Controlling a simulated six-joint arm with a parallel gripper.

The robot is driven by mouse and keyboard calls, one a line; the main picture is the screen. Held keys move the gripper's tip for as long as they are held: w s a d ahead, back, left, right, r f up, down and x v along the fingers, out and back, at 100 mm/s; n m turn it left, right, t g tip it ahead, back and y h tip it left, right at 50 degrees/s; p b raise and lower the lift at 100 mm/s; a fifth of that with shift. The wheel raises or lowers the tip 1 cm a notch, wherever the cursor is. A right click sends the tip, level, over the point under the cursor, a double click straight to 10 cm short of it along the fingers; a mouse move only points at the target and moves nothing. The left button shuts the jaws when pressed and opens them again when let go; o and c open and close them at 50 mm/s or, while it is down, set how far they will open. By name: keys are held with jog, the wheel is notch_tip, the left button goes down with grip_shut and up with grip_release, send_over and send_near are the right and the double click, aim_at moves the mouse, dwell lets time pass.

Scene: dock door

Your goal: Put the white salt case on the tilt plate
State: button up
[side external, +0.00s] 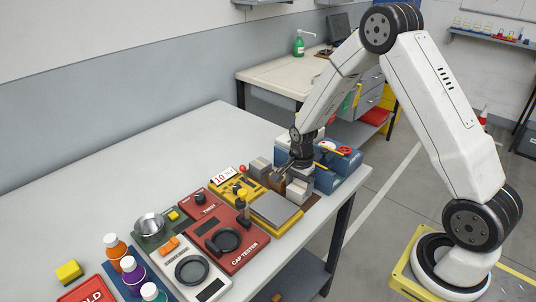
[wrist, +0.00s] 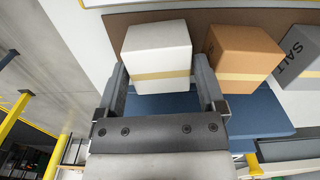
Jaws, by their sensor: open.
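A white case (wrist: 158,45) with a tan band shows in the wrist view, between and just beyond the fingertips of my gripper (wrist: 160,82). The jaws are open, one on each side of it; I cannot tell whether they touch it. No lettering shows on its visible faces. In the side external view my gripper (side external: 300,170) is low over the row of cases, and the white case (side external: 296,190) is partly hidden beneath it. A flat grey plate (side external: 276,210) on a yellow base, seemingly the tilt plate, lies in front with its top bare.
The red cap tester (side external: 240,255) and a scale (side external: 190,270) lie nearer. The table's back left (side external: 150,160) is clear.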

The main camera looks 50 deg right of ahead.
jog(key=shift+f, duration=1.2)
jog(key=shift+c, duration=0.2)
jog(key=c, duration=1.1)
jog(key=shift+r, duration=0.15)
jog(key=shift+r, duration=0.65)
jog(key=shift+s+a+r, duration=0.45)
jog(key=shift+s+r, duration=1.45)
jog(key=shift+s, duration=0.4)
jog(key=shift+s+a+r, duration=0.45)
jog(key=shift+s+r, duration=1.5)
jog(key=shift+s, duration=0.35)
jog(key=shift+s+a+r, duration=0.45)
jog(key=shift+s+r, duration=1.45)
jog(key=shift+s, duration=0.4)
